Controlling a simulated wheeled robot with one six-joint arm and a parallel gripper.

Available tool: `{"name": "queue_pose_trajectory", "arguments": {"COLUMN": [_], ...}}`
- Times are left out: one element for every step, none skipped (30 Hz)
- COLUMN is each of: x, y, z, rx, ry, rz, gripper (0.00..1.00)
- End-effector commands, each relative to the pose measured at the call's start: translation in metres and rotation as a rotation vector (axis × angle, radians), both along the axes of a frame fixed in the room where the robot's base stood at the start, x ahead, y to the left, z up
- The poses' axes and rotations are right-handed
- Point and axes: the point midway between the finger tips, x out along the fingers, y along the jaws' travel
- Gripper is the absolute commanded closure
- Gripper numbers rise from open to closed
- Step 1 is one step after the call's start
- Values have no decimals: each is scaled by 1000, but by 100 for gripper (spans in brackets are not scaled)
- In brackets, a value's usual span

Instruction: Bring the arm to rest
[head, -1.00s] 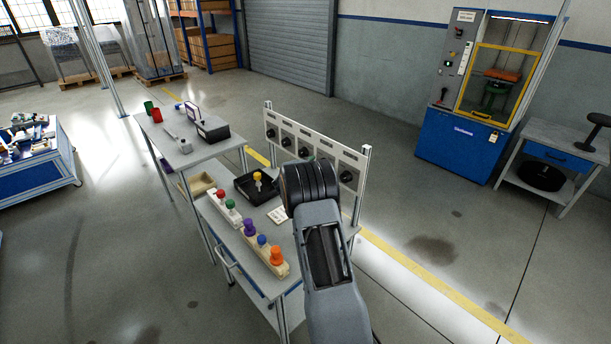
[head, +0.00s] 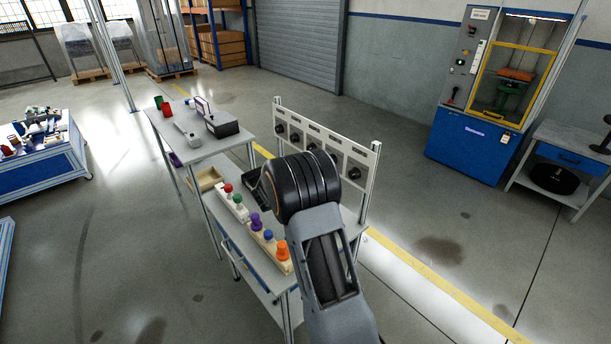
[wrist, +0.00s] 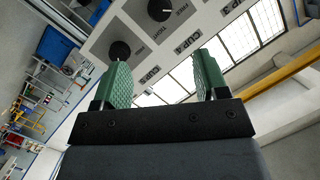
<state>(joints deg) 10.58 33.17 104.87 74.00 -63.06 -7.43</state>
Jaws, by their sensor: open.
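My gripper (wrist: 161,84) shows in the wrist view with two green ridged fingers set wide apart and nothing between them. In the head view my arm rises from the bottom edge over the right part of the workbench, and its black rounded joint hides part of the bench top; the fingers cannot be seen there. In the wrist view a pale panel with black knobs (wrist: 119,51) and "CUP" labels lies beyond the fingers. In the head view this knob panel (head: 327,140) stands upright along the bench's back edge, behind my arm.
A blue test machine (head: 470,147) stands back right.

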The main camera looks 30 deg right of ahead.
Motion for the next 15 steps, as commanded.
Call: {"name": "queue_pose_trajectory", "arguments": {"x": [0,0,0,0,0,0,0,0,0,0,0,1,2,4,9], "y": [0,0,0,0,0,0,0,0,0,0,0,0,1,2,5], "z": [0,0,0,0,0,0,0,0,0,0,0,-1,-3,-5,-9], "rx": [0,0,0,0,0,0,0,0,0,0,1,8,17,29,51], "ry": [0,0,0,0,0,0,0,0,0,0,-1,-1,-2,-1,2], "rz": [0,0,0,0,0,0,0,0,0,0,0,5,12,24,53], "gripper": [33,33,33,33,33,33,33,33,33,33,33,33,33,33,33]}}
